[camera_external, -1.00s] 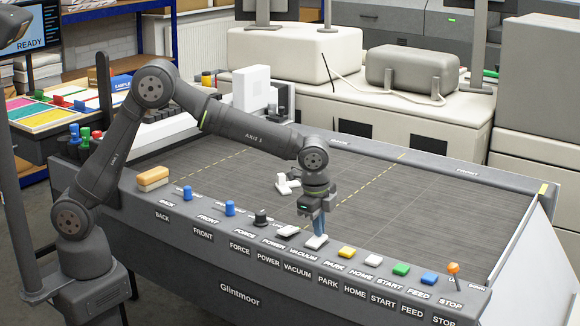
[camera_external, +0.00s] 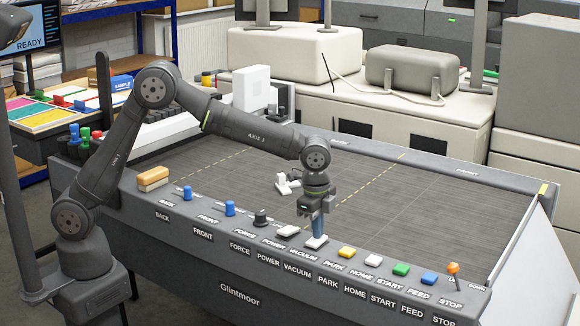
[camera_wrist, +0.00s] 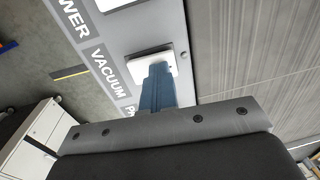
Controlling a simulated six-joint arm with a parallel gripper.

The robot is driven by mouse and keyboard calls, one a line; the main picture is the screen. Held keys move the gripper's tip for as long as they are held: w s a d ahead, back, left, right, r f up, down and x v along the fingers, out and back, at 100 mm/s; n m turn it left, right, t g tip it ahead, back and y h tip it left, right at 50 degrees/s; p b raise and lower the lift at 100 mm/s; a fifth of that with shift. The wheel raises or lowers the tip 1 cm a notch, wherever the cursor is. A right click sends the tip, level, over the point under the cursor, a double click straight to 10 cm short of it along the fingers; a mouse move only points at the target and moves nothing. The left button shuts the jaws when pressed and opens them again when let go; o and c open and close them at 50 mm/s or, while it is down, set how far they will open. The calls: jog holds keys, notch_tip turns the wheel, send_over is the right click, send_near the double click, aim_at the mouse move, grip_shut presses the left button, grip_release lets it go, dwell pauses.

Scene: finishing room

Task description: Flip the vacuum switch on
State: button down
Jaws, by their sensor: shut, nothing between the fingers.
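The vacuum switch (camera_external: 316,242) is a white rocker in a light frame on the sloped front panel, beside the VACUUM label. My gripper (camera_external: 319,235) is shut, with its blue fingers pointing down at this switch. In the wrist view the closed fingers (camera_wrist: 156,68) overlap the white switch (camera_wrist: 139,63) and hide part of it. The tips look to be on or just over the rocker; I cannot tell which way the rocker is tilted.
A similar white power switch (camera_external: 288,231) sits to the left, and a yellow park button (camera_external: 346,251) to the right. An orange stop lever (camera_external: 453,269) stands at the far right. A small white object (camera_external: 287,183) lies on the otherwise mostly clear grey bed (camera_external: 400,210).

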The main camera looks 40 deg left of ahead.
aim_at(314, 241)
jog(key=shift+s, duration=0.35)
jog(key=shift+r, duration=0.2)
notch_tip(314, 241, up, 14)
jog(key=s, duration=0.2)
jog(key=shift+f, duration=0.2)
jog(key=shift+s, duration=0.1)
jog(key=shift+w+r+t, duration=0.1)
jog(key=shift+w+t, duration=0.3)
jog(key=shift+w, duration=0.25)
jog(key=f, duration=0.4)
jog(key=w+f, duration=0.1)
jog(key=f, duration=0.4)
jog(key=w+f, duration=0.1)
jog(key=f, duration=0.4)
jog(key=shift+w, duration=0.1)
